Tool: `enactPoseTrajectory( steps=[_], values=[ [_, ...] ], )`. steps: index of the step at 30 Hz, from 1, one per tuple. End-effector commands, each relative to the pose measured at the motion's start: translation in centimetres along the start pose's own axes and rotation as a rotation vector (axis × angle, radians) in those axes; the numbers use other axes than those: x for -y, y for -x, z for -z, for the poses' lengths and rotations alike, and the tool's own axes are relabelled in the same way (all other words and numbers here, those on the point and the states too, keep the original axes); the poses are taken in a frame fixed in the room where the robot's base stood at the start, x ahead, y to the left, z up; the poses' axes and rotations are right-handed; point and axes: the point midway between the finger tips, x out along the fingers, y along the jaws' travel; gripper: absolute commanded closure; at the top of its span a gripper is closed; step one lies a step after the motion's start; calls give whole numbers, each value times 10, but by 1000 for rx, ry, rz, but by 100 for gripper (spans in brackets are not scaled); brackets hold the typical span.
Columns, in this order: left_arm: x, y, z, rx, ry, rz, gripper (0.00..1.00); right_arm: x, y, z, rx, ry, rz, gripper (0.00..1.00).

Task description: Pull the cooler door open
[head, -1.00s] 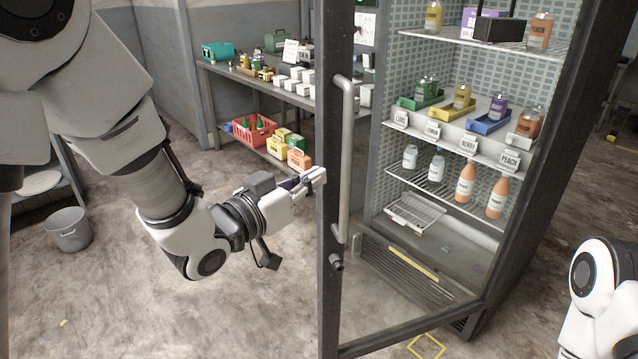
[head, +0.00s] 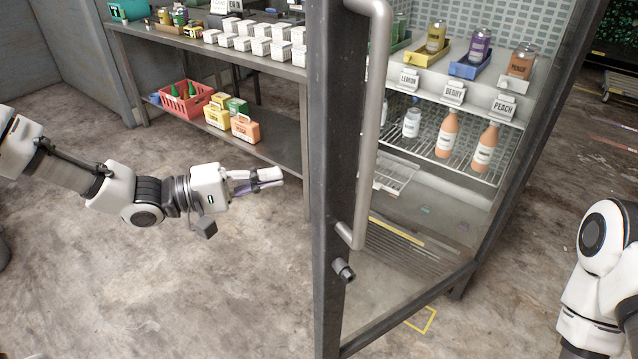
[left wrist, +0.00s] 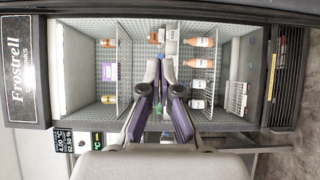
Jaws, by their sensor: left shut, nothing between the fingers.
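The glass cooler door (head: 332,200) with its dark frame stands open in the head view, its free edge swung out toward me and its lower edge running back to the right. Its long grey vertical handle (head: 371,130) is on the frame, with nothing holding it. My left gripper (head: 280,176) is shut and empty, left of the door frame and apart from the handle. In the left wrist view, the closed fingers (left wrist: 160,75) point toward the cooler's shelves (left wrist: 115,75). My right arm shows at the lower right of the head view; its gripper is out of view.
Cans in coloured trays and bottles (head: 448,135) stand inside the cooler. A metal table (head: 250,66) with white boxes stands behind my left gripper, with a red crate (head: 186,102) on its lower shelf. The concrete floor left of the door is clear.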

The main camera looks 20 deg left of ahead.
Motion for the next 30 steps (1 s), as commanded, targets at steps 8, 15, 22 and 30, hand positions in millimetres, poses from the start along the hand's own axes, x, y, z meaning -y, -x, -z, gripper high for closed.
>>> enactPoseTrajectory(
  steps=[8,15,22,30],
  values=[
    [3,-50,-1,4,-5,6,100,0,-8,0,-1,1,0,60],
    [0,-77,-23,2,0,1,100,0,-6,0,-1,1,0,60],
    [0,-80,-39,-1,-2,-1,100,0,-6,0,-1,1,0,60],
    [0,-80,-39,-1,-3,-1,100,0,-6,0,-1,1,0,60]
  ],
)
